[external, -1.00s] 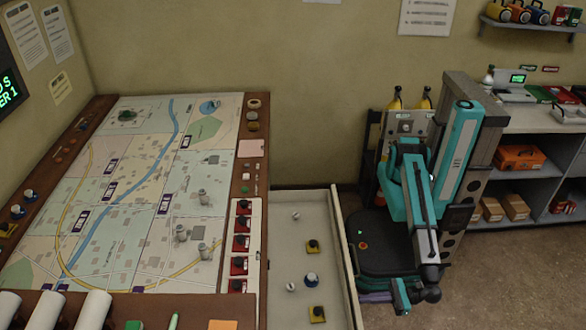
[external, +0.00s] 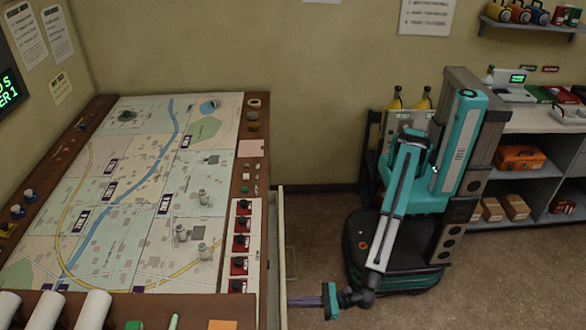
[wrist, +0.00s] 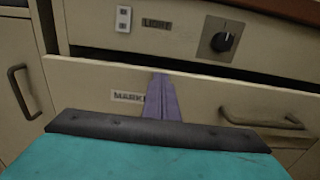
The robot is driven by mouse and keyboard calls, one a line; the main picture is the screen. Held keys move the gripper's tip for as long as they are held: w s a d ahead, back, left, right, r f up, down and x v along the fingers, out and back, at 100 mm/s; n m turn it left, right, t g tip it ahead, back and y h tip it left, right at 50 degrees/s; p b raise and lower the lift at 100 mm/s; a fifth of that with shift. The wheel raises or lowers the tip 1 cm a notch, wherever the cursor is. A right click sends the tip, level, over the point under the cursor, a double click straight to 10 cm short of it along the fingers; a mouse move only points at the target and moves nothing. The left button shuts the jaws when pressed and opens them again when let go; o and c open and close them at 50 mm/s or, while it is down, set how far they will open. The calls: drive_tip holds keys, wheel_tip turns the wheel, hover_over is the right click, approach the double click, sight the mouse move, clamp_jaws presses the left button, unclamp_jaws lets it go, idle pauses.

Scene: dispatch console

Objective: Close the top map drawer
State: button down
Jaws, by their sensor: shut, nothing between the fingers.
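The drawer (external: 281,235) on the right side of the map table shows as a narrow strip, a little way out. In the wrist view its cream front (wrist: 85,82) carries a label starting "MARK" (wrist: 126,97), partly covered, and a dark handle (wrist: 262,121). A dark gap shows above the front. My gripper (external: 293,301) is shut and points left at the drawer front. Its purple fingers (wrist: 160,82) are at the front, left of the handle, and seem to touch it. The drawer's contents are hidden.
The map table (external: 140,190) has small figures and a red-switch panel (external: 241,240) along its right edge. Above the drawer is a panel with a "LIGHT" label (wrist: 157,25) and a black knob (wrist: 222,42). Another handle (wrist: 24,92) is at left. Floor (external: 490,280) at right is clear.

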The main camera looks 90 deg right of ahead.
drive_tip(key=w, duration=0.7)
drive_tip(key=shift+w, duration=0.4)
drive_tip(key=shift+w+r, duration=0.1)
drive_tip(key=shift+w, duration=0.3)
drive_tip(key=shift+w+r, duration=0.1)
drive_tip(key=shift+r, duration=0.1)
drive_tip(key=s, duration=1.5)
drive_tip(key=shift+f, duration=0.35)
